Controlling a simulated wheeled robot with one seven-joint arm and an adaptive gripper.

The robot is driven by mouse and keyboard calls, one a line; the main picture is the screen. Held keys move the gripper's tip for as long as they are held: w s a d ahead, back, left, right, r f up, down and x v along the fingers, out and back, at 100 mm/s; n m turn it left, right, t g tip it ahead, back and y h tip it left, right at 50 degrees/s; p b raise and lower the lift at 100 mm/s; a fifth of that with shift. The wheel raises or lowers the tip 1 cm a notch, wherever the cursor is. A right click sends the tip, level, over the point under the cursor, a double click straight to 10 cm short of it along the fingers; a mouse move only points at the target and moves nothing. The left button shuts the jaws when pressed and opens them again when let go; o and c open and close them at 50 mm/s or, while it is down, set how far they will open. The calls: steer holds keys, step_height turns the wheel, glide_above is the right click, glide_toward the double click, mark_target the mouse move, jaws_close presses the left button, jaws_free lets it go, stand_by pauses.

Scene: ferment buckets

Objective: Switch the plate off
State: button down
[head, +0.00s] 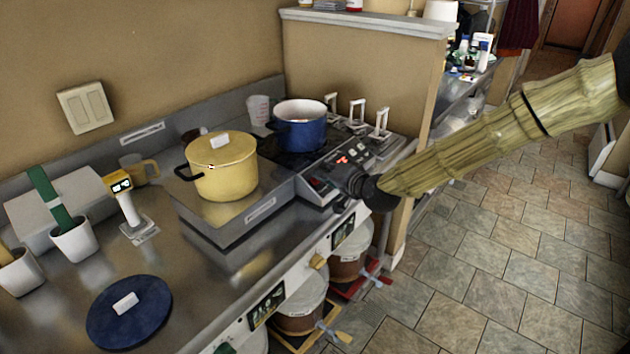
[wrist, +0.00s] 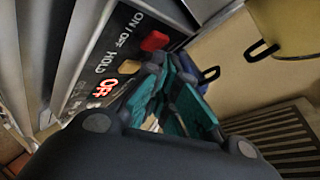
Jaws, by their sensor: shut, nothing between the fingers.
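The plate (head: 281,156) is a dark cooking surface in a metal housing, with a blue pot (head: 300,128) on it. Its sloping control panel (head: 352,150) has lit red marks. In the wrist view, the panel (wrist: 117,50) carries a red button (wrist: 153,41) beside "ON/OFF" and a yellow button (wrist: 129,67) beside "HOLD". A lit red display (wrist: 104,87) seems to read "OFF". My gripper (head: 338,182) is at the panel's front edge; its teal fingers (wrist: 158,72) are shut and empty, close to both buttons. I cannot tell whether they touch.
A yellow lidded pot (head: 222,172) stands on a metal block left of the plate. White-handled fittings (head: 357,112) stand behind the panel. A blue lid (head: 129,311) lies on the counter (head: 200,290). Buckets (head: 300,305) sit below the counter. The tiled floor (head: 500,240) at right is clear.

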steer(key=shift+s+d+r, duration=0.15)
steer(key=shift+d+r, duration=0.05)
steer(key=shift+r, duration=0.25)
steer(key=shift+r, duration=0.1)
steer(key=r+p, duration=0.1)
steer(key=s+d+r+p, duration=0.1)
steer(key=r, duration=0.1)
steer(key=d+r+p, duration=0.1)
steer(key=r, duration=0.1)
steer(key=shift+s+d, duration=0.2)
steer(key=shift+s, duration=0.2)
stand_by(0.6)
